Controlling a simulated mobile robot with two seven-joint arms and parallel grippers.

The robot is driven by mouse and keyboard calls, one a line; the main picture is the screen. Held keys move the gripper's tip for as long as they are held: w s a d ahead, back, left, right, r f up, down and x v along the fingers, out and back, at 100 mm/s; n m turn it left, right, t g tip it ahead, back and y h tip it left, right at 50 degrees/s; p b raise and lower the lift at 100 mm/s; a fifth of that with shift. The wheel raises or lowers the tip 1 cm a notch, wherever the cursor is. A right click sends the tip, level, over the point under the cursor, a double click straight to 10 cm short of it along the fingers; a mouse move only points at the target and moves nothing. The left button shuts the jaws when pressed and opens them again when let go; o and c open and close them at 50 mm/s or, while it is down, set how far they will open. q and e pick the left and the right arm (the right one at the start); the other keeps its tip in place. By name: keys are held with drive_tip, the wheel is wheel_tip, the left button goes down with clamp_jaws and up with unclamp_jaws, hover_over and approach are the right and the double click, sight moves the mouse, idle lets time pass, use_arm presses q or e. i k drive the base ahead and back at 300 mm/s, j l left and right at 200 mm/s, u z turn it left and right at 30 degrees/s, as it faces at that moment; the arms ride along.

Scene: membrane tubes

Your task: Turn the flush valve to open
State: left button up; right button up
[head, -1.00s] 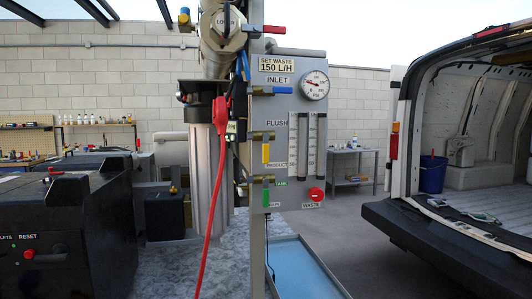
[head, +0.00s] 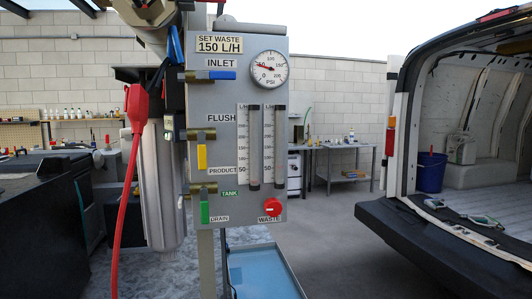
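The grey valve panel (head: 222,145) stands upright in the middle of the head view. Its flush valve is the brass valve beside the FLUSH label, with a yellow handle (head: 202,157) hanging straight down. Above it, the inlet valve has a blue handle (head: 222,75) lying level. Below it, a green handle (head: 205,212) hangs down between the TANK and DRAIN labels. A red waste knob (head: 272,207) sits at the lower right. The gauge (head: 269,69) is at the upper right, above two clear flow tubes (head: 254,145). Neither of my grippers shows.
A filter housing (head: 160,190) and a red cable (head: 127,200) are left of the panel. A blue tray (head: 265,272) lies below it. An open van (head: 440,235) with a blue bucket (head: 431,173) is at right. Floor between panel and van is clear.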

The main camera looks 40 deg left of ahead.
sight(202, 145)
drive_tip(key=i+l, duration=0.1)
drive_tip(key=i, duration=0.35)
drive_tip(key=i+l+u, duration=0.1)
drive_tip(key=i, duration=0.4)
drive_tip(key=i+l, duration=0.15)
drive_tip(key=i, duration=0.3)
drive_tip(key=i+u, duration=0.1)
drive_tip(key=u, duration=0.35)
drive_tip(key=i+u, duration=0.15)
drive_tip(key=u, duration=0.25)
drive_tip(key=i+u, duration=0.1)
drive_tip(key=u, duration=0.35)
drive_tip(key=i+l+u, duration=0.1)
drive_tip(key=u, duration=0.35)
drive_tip(key=i+u, duration=0.1)
drive_tip(key=u, duration=0.35)
drive_tip(key=i+l+u, duration=0.1)
drive_tip(key=u, duration=0.3)
drive_tip(key=l+u, duration=0.2)
drive_tip(key=u, duration=0.25)
drive_tip(key=i+l+u, duration=0.1)
drive_tip(key=u, duration=0.3)
